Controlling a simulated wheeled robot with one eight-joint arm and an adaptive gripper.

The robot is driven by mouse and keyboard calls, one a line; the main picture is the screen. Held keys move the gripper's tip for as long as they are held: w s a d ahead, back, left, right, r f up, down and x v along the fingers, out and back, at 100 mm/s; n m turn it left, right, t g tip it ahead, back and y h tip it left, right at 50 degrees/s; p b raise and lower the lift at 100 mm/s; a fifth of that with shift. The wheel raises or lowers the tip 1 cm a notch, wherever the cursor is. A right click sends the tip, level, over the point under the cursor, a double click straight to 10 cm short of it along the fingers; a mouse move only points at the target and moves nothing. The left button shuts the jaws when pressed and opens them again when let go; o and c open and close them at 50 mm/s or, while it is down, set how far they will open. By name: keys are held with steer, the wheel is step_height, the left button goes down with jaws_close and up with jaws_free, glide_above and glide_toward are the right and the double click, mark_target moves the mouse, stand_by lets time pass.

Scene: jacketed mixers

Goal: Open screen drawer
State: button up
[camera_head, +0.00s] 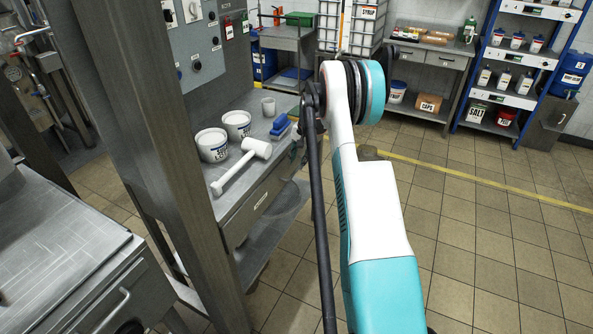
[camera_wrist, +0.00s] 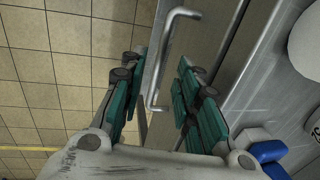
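The drawer front (camera_head: 262,199) is below the worktop in the head view, with a pale label, and looks flush with the bench. In the wrist view a metal bar handle (camera_wrist: 163,50) stands out from the grey drawer front (camera_wrist: 198,48). My gripper (camera_wrist: 152,85) is open, with green-padded fingers on both sides of the handle's near end. I cannot tell whether either finger touches it. In the head view my gripper is mostly hidden by my arm, near the far end of the drawer.
On the worktop (camera_head: 262,105) stand two white tubs (camera_head: 212,146) (camera_head: 237,125), a white mallet (camera_head: 241,166), a blue brush (camera_head: 280,127) and a small cup (camera_head: 268,106). A steel post (camera_head: 150,120) rises at left. Tiled floor (camera_head: 480,240) is clear at right.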

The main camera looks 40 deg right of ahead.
mark_target(296, 170)
steer(key=shift+w+a+f+b, duration=0.1)
steer(key=shift+w+f+b, duration=0.05)
steer(key=shift+f, duration=0.65)
steer(key=shift+w+f+b, duration=0.15)
steer(key=shift+f+b, duration=0.05)
steer(key=shift+f, duration=0.55)
steer(key=shift+w+a+f+b, duration=0.1)
steer(key=shift+w+f+b, duration=0.05)
steer(key=shift+f, duration=0.65)
jaws_close()
